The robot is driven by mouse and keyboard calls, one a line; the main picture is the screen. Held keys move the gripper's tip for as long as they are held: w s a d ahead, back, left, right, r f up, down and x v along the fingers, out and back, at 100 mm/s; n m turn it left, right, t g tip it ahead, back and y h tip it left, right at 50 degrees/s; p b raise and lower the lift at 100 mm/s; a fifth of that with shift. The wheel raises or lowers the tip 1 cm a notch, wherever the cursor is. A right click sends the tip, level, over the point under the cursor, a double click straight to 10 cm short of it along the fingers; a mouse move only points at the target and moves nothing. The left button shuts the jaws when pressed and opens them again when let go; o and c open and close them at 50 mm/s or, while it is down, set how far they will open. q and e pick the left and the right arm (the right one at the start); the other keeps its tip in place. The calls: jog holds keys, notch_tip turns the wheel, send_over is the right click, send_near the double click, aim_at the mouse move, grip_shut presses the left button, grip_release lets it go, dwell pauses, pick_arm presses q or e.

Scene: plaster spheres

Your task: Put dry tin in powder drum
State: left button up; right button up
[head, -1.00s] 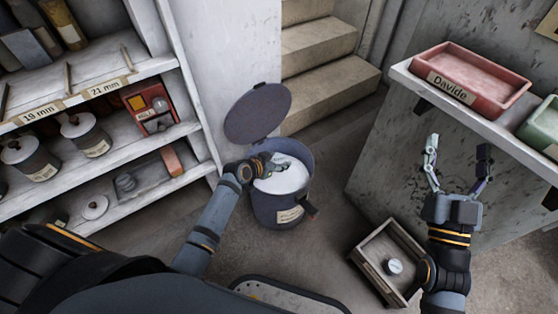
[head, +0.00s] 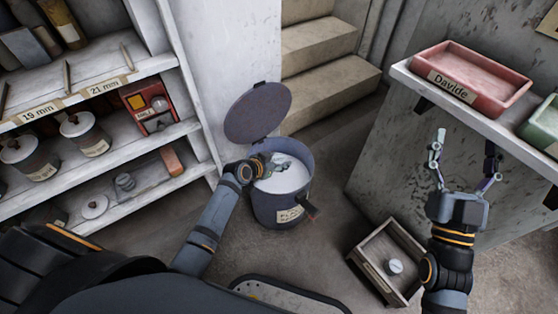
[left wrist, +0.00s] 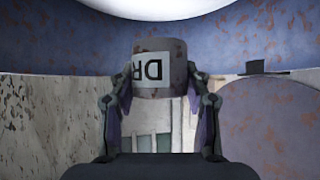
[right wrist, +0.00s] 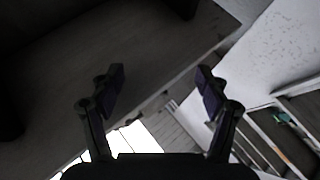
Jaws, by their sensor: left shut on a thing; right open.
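The powder drum (head: 275,208) is a blue-grey bucket on the floor, its round lid (head: 258,113) swung up behind it. White powder (head: 285,182) fills its inside. My left gripper (head: 272,162) reaches over the drum's left rim into the mouth. It is shut on the dry tin (left wrist: 160,78), a small rusty grey can with a white label reading "DR", upside down in the left wrist view. The powder (left wrist: 190,8) shows at that view's top edge; I cannot tell if the tin touches it. My right gripper (head: 466,160) is open and empty, in front of the wall shelf.
A shelf unit (head: 100,95) with several lidded pots and a red box (head: 150,106) stands at left. Concrete steps (head: 315,55) rise behind the drum. A pink tray (head: 470,80) lies on the right-hand shelf. A wooden crate (head: 366,266) with a small tin stands on the floor.

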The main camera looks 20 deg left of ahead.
pick_arm(q)
jog(key=shift+f, duration=0.1)
pick_arm(e)
jog(key=shift+s+r+t, duration=0.25)
jog(key=shift+r+t, duration=0.05)
jog(key=shift+r, duration=0.25)
pick_arm(q)
jog(key=shift+f, duration=0.1)
pick_arm(e)
jog(key=shift+s+r, duration=0.1)
jog(key=shift+r, duration=0.25)
